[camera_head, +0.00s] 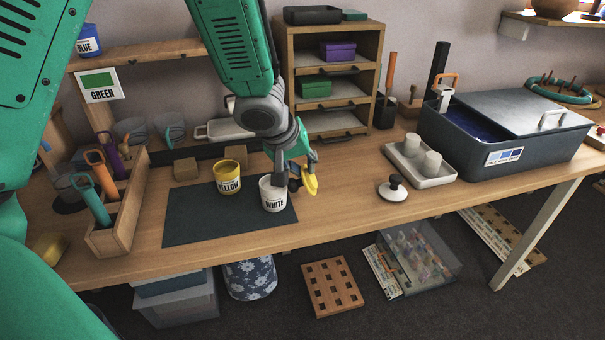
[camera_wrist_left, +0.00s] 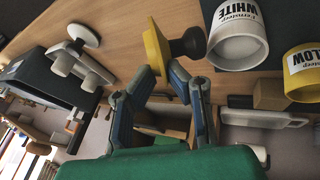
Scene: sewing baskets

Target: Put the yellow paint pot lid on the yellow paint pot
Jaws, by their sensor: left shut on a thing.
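The yellow paint pot (camera_head: 228,178) stands upright and open on the dark mat, labelled YELLOW. It also shows at the right edge of the left wrist view (camera_wrist_left: 302,72). The yellow paint pot lid (camera_head: 311,180) is a yellow disc with a dark knob, and it also shows in the left wrist view (camera_wrist_left: 157,47). My left gripper (camera_head: 300,167) is shut on the lid and holds it tilted on edge, just right of the white pot and away from the yellow pot. The fingertips (camera_wrist_left: 158,76) grip the disc's rim. My right gripper is out of view.
The white paint pot (camera_head: 272,194) stands on the mat (camera_head: 190,226) between the lid and the yellow pot. A white lid (camera_head: 393,188) lies on the table to the right. A tray with two white cups (camera_head: 418,166) is farther right. A wooden tool caddy (camera_head: 118,228) is at left.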

